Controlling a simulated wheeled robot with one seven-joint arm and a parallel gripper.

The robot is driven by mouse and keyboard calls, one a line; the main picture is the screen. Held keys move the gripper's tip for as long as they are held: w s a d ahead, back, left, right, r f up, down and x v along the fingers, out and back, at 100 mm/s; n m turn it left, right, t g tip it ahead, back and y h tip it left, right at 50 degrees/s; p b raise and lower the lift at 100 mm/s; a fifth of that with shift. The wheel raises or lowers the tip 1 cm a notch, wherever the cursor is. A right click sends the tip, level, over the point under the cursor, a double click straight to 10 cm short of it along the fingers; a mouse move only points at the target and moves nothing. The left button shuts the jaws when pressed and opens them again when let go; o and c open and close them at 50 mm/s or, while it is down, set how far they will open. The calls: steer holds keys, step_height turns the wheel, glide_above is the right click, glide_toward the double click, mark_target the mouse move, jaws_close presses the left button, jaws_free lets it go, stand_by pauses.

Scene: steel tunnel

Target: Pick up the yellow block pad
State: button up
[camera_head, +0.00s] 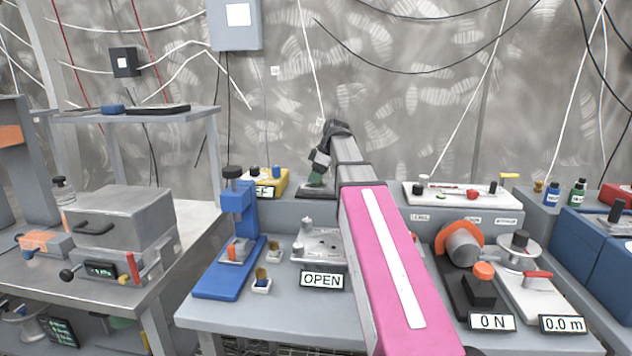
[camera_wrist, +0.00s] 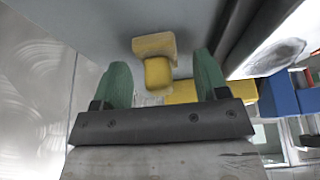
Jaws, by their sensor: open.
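In the wrist view a yellow block (camera_wrist: 157,72) with a wider, paler yellow part joined to it lies between and just beyond the two green fingers of my gripper (camera_wrist: 164,82). The fingers stand apart on either side of it, and a gap shows on both sides. My gripper is open and empty. In the head view my gripper (camera_head: 316,176) is at the far end of my arm, beyond the bench's middle. I cannot make out this yellow block in the head view; my arm and gripper may hide it.
A yellow box (camera_head: 271,182) with knobs stands left of my gripper. A blue press (camera_head: 238,225), a plate (camera_head: 320,243) and an OPEN sign (camera_head: 322,281) are nearer. A white-topped unit (camera_head: 462,193) stands right of my arm. The tunnel wall is close behind.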

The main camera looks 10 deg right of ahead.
steer(key=c, duration=1)
steer(key=shift+r, duration=0.1)
steer(key=shift+r, duration=0.45)
steer(key=r, duration=0.3)
steer(key=shift+s+a+r, duration=0.25)
steer(key=shift+a+r, duration=0.05)
steer(key=shift+a, duration=0.05)
steer(key=s+a+r, duration=0.2)
steer(key=a, duration=0.1)
steer(key=s+a+r, duration=0.1)
steer(key=a+r, duration=0.1)
steer(key=a, duration=0.1)
steer(key=s+a+r, duration=0.2)
steer(key=a, duration=0.1)
steer(key=shift+s+a+r, duration=0.15)
steer(key=shift+s+r, duration=0.05)
steer(key=shift+s, duration=0.1)
